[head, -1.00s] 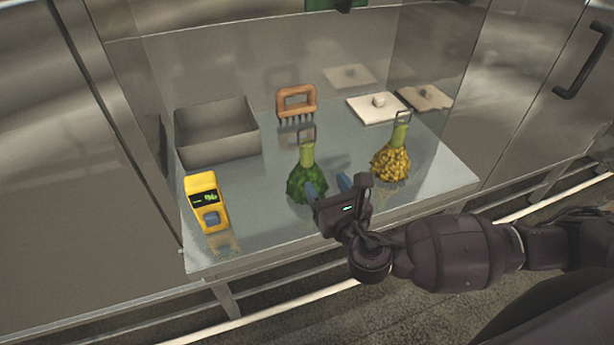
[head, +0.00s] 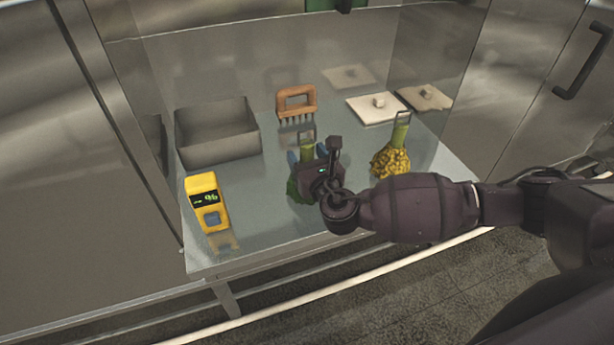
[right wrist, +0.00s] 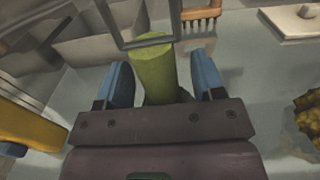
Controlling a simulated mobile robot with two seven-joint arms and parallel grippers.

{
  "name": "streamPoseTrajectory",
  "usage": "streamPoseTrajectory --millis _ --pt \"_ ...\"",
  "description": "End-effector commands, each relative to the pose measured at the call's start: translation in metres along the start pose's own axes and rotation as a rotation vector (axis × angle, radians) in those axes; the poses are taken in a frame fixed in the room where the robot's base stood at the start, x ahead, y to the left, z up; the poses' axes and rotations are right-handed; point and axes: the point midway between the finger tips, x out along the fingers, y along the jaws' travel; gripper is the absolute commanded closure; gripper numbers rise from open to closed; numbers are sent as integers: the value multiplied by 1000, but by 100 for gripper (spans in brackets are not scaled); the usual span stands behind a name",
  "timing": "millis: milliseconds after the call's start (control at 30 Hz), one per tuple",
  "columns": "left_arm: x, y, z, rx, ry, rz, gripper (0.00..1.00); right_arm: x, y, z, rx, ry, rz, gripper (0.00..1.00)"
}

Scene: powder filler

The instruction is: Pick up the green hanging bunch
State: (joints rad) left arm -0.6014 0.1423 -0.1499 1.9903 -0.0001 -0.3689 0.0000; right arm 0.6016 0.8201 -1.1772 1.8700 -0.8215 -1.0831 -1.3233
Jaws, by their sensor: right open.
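The green hanging bunch (head: 297,192) stands on the metal table, mostly hidden behind my right gripper in the head view. Its light green neck (right wrist: 155,68) with a wire loop on top shows in the right wrist view. My right gripper (head: 309,157) is at the bunch, with its blue fingers (right wrist: 162,84) apart on either side of the neck. The fingers are open, with gaps visible between them and the neck. The lower leafy part is hidden in the wrist view. My left gripper is not in view.
A yellow bunch (head: 390,163) stands to the right. A yellow device with a display (head: 207,201) stands at the left.

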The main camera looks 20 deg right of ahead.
Motion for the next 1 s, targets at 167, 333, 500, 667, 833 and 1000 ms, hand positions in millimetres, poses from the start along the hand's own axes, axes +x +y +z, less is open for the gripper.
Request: streamPoseTrajectory --millis 167,333,500,667,833,1000 --pt "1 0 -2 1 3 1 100 1 0 0 1 1 0 38" --pt "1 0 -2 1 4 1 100 1 0 0 1 1 0 55" --pt "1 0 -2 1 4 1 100 1 0 0 1 1 0 81" --pt "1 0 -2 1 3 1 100 1 0 0 1 1 -1 100" --pt "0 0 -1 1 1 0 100 1 0 0 1 0 -1 100" --pt "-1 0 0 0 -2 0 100 1 0 5 1 -1 -1 100"
